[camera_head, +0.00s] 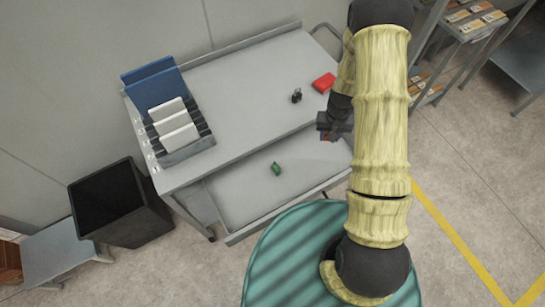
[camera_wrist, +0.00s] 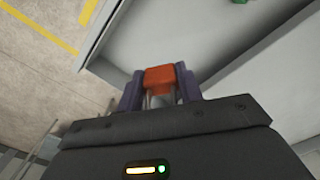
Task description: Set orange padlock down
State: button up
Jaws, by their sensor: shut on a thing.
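The orange padlock (camera_wrist: 160,78) is held between the fingers of my gripper (camera_wrist: 160,88) in the wrist view. Its orange body shows at the fingertips and thin grey shackle bars show between the fingers. In the head view my gripper (camera_head: 327,130) is at the right front edge of the grey workbench, near the right end of its lower tray. The padlock is mostly hidden there. In the wrist view the padlock appears in front of the tray's pale edge, with floor to the left. I cannot tell its height above the tray.
The lower tray (camera_head: 240,205) holds a small green object (camera_head: 277,169) and is otherwise bare. On the bench top (camera_head: 235,100) are a small black object (camera_head: 296,96), a red object (camera_head: 324,83) and a rack (camera_head: 188,147) with white items. A black bin (camera_head: 120,203) stands left.

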jog(key=shift+a+f+b, duration=0.45)
jog(key=shift+f+b, duration=0.05)
jog(key=shift+b, duration=0.45)
jog(key=s+a+f+n+b, duration=0.2)
jog(key=a+f+n+b, duration=0.4)
jog(key=a+b, duration=0.5)
jog(key=b, duration=0.8)
jog(key=shift+a+n, duration=0.25)
jog(key=shift+n, duration=0.15)
jog(key=shift+s, duration=0.1)
send_over(289, 165)
jog(key=shift+s+d+f, duration=0.1)
jog(key=shift+f, duration=3.05)
jog(key=shift+f, duration=1.85)
